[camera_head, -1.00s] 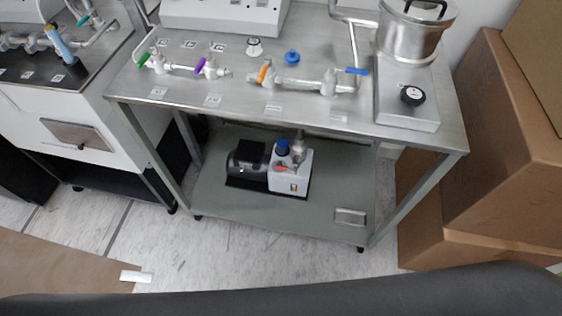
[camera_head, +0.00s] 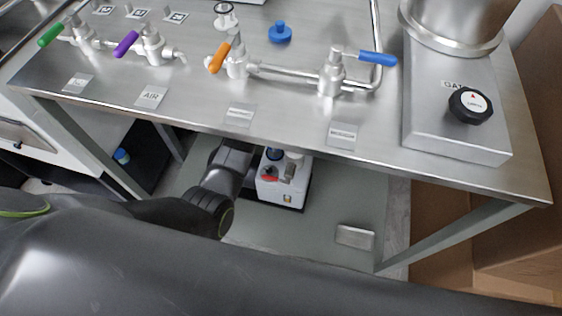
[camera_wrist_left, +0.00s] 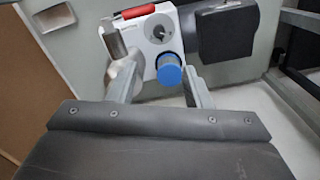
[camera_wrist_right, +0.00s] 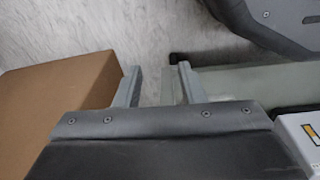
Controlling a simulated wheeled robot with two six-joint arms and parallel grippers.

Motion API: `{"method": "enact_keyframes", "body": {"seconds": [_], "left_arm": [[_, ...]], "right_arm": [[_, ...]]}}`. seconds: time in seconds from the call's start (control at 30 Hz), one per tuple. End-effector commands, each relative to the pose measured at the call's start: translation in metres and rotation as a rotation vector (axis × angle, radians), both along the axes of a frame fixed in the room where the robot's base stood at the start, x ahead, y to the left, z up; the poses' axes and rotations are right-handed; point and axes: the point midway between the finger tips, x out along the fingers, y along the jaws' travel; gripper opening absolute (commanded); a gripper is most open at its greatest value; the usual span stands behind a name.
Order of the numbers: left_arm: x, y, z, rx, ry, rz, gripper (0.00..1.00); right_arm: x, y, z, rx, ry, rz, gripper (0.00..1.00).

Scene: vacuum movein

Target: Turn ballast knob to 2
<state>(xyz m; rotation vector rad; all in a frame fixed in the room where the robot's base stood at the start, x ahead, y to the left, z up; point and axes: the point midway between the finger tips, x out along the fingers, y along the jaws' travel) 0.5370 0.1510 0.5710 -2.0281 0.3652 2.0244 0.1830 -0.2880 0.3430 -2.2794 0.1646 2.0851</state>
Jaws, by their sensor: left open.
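The vacuum pump (camera_head: 283,185) stands on the lower shelf, a white body with a red handle (camera_head: 268,174). In the left wrist view the pump's white face (camera_wrist_left: 142,36) shows a small grey round dial (camera_wrist_left: 158,31), which looks like the ballast knob; its setting is too small to read. A blue cap (camera_wrist_left: 169,74) is nearer, between the fingers of my left gripper (camera_wrist_left: 160,67). The left gripper is open, and I cannot tell whether it touches the cap. My right gripper (camera_wrist_right: 159,68) is open and empty, near the shelf's edge and a box.
Table legs flank the shelf (camera_head: 330,205). Cardboard boxes (camera_head: 510,240) stand at the right. A metal pipe (camera_wrist_left: 125,70) rises beside the blue cap.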

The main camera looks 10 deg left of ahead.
Motion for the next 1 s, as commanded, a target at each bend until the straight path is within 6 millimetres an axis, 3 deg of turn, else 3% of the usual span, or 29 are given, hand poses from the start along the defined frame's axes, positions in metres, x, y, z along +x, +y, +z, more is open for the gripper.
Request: {"method": "enact_keyframes", "body": {"seconds": [0.27, 0.87, 1.0], "left_arm": [[0.0, -0.001, -0.013, 0.0, 0.006, -0.004, 0.45], [0.0, -0.001, -0.088, 0.0, 0.006, -0.003, 0.45], [-0.001, -0.001, -0.115, 0.001, 0.007, -0.003, 0.45]], "right_arm": [[0.006, 0.003, 0.011, 0.009, -0.002, -0.005, 0.36], [0.019, 0.018, 0.075, 0.053, -0.006, -0.021, 0.36], [0.023, 0.021, 0.087, 0.069, -0.038, -0.021, 0.36]]}}
